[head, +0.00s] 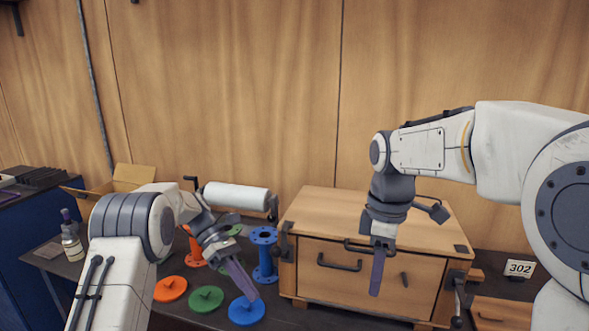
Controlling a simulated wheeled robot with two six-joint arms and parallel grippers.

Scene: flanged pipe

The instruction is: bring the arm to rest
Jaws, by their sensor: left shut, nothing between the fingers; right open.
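My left gripper (245,285) is shut and empty. It points down and to the right, and in the picture its tip is just above the blue disc (245,312). I cannot tell whether they touch. My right gripper (377,281) is open and hangs pointing down in front of the wooden drawer box (418,285). Its fingers show edge-on, with nothing seen in them. A blue flanged pipe (265,262) stands upright between the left gripper and the box. An orange flanged piece (194,254) stands behind my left arm, partly hidden.
An orange disc (170,289) and a green disc (206,299) lie on the dark bench. A white roll (237,196) is behind. A bottle (71,241) and an open cardboard box (128,180) stand at left. A wooden wall closes the back.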

